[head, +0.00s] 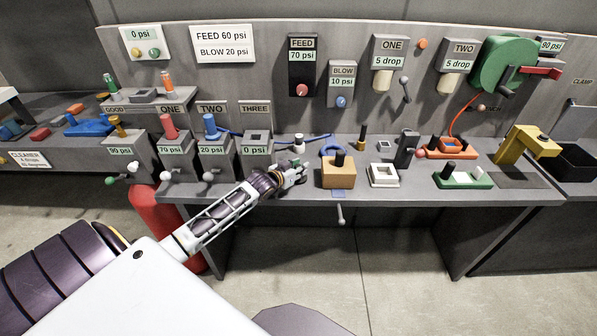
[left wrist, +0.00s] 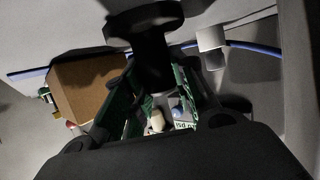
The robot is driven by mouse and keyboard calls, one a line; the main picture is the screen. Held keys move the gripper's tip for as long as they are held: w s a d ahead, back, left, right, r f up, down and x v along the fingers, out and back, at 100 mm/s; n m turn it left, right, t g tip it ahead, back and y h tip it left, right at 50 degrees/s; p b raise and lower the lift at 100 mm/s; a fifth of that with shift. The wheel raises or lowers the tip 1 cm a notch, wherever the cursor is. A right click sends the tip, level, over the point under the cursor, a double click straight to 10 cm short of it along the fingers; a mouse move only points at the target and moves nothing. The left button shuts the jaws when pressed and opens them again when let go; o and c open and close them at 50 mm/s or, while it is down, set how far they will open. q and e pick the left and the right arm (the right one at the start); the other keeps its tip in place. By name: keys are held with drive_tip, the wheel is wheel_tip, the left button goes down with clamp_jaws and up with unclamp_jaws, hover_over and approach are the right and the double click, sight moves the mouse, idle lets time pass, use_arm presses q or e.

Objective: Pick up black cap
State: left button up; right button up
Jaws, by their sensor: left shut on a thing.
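My left gripper (head: 297,170) is over the front of the bench, between the grey THREE block and the orange-tan block (head: 338,174). In the left wrist view, a black cap (left wrist: 146,22) with a wide round end and a narrower stem sits between the fingers of the gripper (left wrist: 158,100), which is shut on it. In the head view the held cap is hard to make out against the dark fingers. My right gripper is not in view.
A white fitting (head: 298,144) on a blue hose stands just behind my left gripper; it also shows in the left wrist view (left wrist: 211,42). The grey THREE block (head: 255,152) is close on the left. A white square frame (head: 383,175) lies further right.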

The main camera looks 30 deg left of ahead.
use_arm(q)
drive_tip(key=shift+r+b, duration=0.35)
drive_tip(key=shift+r, duration=4.7)
